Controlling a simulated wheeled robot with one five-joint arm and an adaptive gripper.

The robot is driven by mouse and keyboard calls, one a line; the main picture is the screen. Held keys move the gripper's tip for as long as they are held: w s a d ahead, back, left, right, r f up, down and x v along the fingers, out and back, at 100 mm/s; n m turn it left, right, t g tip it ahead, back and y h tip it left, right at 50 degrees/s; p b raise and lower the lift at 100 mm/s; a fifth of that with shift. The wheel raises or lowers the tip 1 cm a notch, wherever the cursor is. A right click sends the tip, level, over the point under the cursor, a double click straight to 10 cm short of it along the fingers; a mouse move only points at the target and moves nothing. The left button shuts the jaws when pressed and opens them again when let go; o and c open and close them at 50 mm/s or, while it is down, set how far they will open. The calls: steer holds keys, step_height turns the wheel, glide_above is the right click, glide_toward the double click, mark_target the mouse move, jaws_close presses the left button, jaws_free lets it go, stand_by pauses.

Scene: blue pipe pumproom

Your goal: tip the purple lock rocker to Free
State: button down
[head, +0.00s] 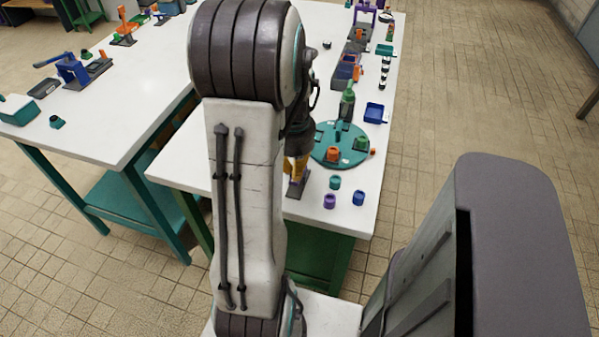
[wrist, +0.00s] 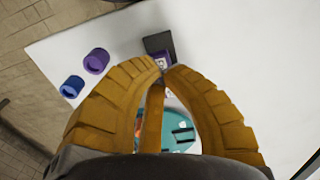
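My gripper (wrist: 162,70) has its yellow fingers drawn together at the tips, with nothing seen held between them. In the head view my gripper (head: 292,172) points down at the near end of the white table, partly hidden by my arm. Just beyond the fingertips in the wrist view is a small purple part with a pale marking (wrist: 166,58), likely the lock rocker, on a dark grey plate (wrist: 158,42). The fingertips overlap its near side; I cannot tell whether they touch it. Its tilt and Free side cannot be read. The grey plate (head: 296,189) also shows in the head view.
A purple cup (head: 329,201), a blue cup (head: 358,198) and a teal cup (head: 335,182) stand right of the plate. A round teal board (head: 328,156) with parts lies behind. A blue tray (head: 374,113) is farther back. The table's near corner is bare.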

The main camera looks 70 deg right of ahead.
mark_target(295, 182)
steer(key=shift+f+b, duration=1.55)
steer(key=shift+f, duration=0.55)
steer(key=shift+r+p, duration=3.5)
steer(key=shift+r, duration=0.85)
